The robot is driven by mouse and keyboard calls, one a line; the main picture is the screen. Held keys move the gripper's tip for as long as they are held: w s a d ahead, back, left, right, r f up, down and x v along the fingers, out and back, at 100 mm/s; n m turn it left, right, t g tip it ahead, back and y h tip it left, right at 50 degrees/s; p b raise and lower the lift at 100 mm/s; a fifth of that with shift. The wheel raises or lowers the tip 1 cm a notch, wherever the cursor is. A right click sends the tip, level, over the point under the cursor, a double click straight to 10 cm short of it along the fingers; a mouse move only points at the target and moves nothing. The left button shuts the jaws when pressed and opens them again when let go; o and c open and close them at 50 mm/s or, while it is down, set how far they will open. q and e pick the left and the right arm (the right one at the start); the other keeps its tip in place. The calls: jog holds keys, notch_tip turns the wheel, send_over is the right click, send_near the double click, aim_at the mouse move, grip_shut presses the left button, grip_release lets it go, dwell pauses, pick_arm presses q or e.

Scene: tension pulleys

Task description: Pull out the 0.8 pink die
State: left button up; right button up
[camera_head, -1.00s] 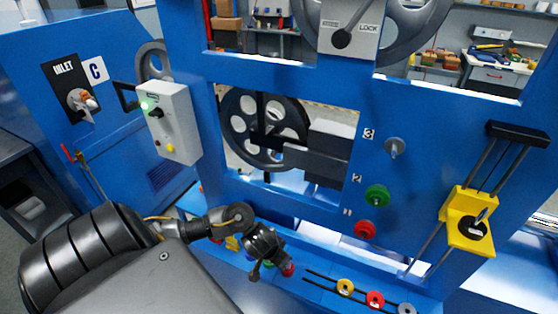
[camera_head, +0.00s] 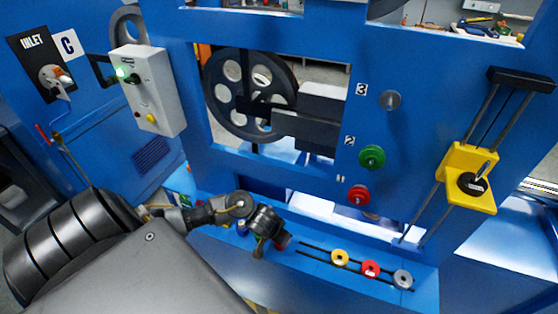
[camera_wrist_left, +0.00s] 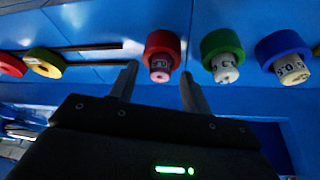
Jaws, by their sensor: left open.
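A pink die (camera_wrist_left: 159,69) sits in a red holder ring in the left wrist view; I cannot read its marking. My left gripper (camera_wrist_left: 158,78) is open, with one finger on each side of this die and apart from it. In the head view my left gripper (camera_head: 268,243) hangs at the ledge beside a small red piece (camera_head: 284,240). The other dies there are mostly hidden behind my arm. My right gripper is not in view.
Beside the pink die are a pale die (camera_wrist_left: 226,72) in a green ring and a white die (camera_wrist_left: 291,68) in a blue ring. Yellow (camera_head: 340,257), red (camera_head: 370,269) and grey (camera_head: 403,278) pulleys stand along the slotted ledge. A yellow block (camera_head: 468,180) rides on rods.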

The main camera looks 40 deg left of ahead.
pick_arm(q)
jog(key=shift+c, duration=0.5)
grip_shut()
jog(key=shift+r+p, duration=0.45)
jog(key=shift+p, duration=0.1)
jog(key=shift+r+p, duration=0.9)
jog(key=shift+p, duration=0.35)
jog(key=shift+r+p, duration=0.3)
jog(key=shift+p, duration=0.1)
notch_tip(320, 180, up, 4)
jog(key=p, duration=0.5)
dwell(0.4)
